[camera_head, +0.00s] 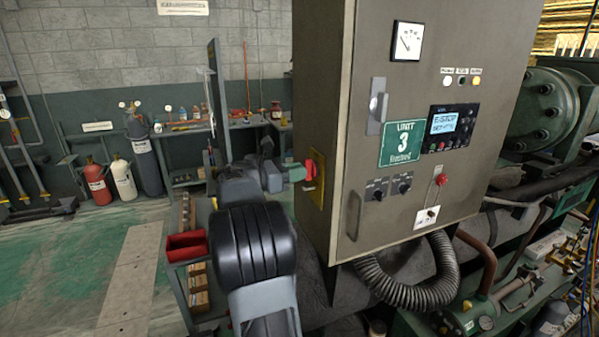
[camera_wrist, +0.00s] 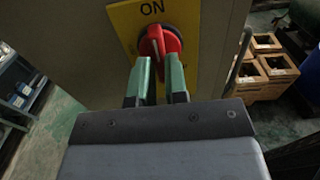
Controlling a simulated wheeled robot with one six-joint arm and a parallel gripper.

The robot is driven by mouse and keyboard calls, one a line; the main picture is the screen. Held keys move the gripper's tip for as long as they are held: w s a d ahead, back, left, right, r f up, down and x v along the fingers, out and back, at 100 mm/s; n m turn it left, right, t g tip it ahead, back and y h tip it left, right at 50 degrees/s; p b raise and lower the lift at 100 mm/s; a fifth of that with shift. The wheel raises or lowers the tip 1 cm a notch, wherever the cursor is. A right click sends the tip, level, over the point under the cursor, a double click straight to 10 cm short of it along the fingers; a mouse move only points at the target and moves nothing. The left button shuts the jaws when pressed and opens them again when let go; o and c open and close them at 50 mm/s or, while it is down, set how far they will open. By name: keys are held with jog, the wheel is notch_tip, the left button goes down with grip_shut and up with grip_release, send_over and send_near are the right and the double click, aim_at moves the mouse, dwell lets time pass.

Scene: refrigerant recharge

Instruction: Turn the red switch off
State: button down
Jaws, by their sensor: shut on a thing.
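The red switch (camera_wrist: 160,42) is a red rotary knob on a yellow plate (camera_wrist: 192,70) marked "ON" at its top. In the head view the red switch (camera_head: 310,172) sticks out from the left side of the grey cabinet (camera_head: 336,120). My gripper (camera_wrist: 160,62) has green fingers, one on each side of the knob's grip, and is shut on it. In the head view my gripper (camera_head: 299,174) reaches the switch from the left. The fingertips partly cover the lower part of the knob. Any lower label on the plate is hidden.
Wooden crates (camera_wrist: 262,80) show at the right in the wrist view. Green floor lies open at left.

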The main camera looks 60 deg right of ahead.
jog(key=shift+n+p, duration=1.9)
jog(key=shift+p, duration=2.25)
jog(key=shift+f+n+p, duration=0.15)
jog(key=shift+n+p, duration=0.15)
jog(key=shift+p, duration=0.15)
jog(key=n, duration=0.4)
jog(key=shift+n, duration=0.3)
